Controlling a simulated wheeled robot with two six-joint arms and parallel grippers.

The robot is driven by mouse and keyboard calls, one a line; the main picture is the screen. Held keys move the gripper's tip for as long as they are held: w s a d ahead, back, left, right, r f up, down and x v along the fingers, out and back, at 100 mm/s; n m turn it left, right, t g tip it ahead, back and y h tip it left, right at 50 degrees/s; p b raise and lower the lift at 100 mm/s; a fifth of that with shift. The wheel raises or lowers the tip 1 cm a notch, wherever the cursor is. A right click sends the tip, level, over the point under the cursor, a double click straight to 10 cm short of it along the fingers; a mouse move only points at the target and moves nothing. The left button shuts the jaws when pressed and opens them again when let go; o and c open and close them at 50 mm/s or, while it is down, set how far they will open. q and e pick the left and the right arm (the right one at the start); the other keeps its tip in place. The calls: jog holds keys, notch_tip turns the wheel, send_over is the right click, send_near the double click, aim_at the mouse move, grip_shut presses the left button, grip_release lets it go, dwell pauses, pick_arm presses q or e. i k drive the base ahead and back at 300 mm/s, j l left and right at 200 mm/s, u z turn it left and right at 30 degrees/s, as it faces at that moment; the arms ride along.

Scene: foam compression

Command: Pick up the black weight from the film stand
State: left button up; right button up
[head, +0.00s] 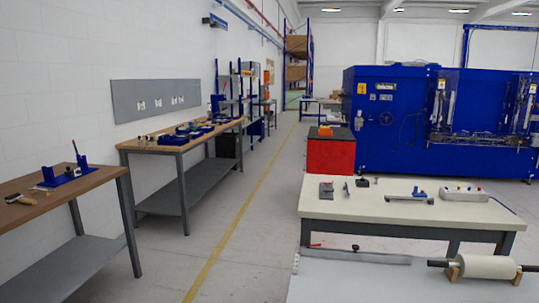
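Neither of my grippers is in the head view. I cannot pick out the black weight or the film stand for certain. A small dark block (362,182) sits on the cream-topped table (345,207) near its back edge. A pale roll (487,266) with black ends lies on wooden supports (454,273) at the bottom right, on a light grey surface (390,287). A long grey bar (380,258) with a small black knob (355,248) runs along that surface's back edge.
Workbenches with tools (60,188) (190,140) line the left wall. A red cabinet (330,155) stands beside a large blue machine (400,125). A yellow line (232,226) marks the free aisle. Small tools and a white control box (464,194) are on the cream-topped table.

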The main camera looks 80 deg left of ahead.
aim_at(68, 173)
jog(key=u, duration=4.1)
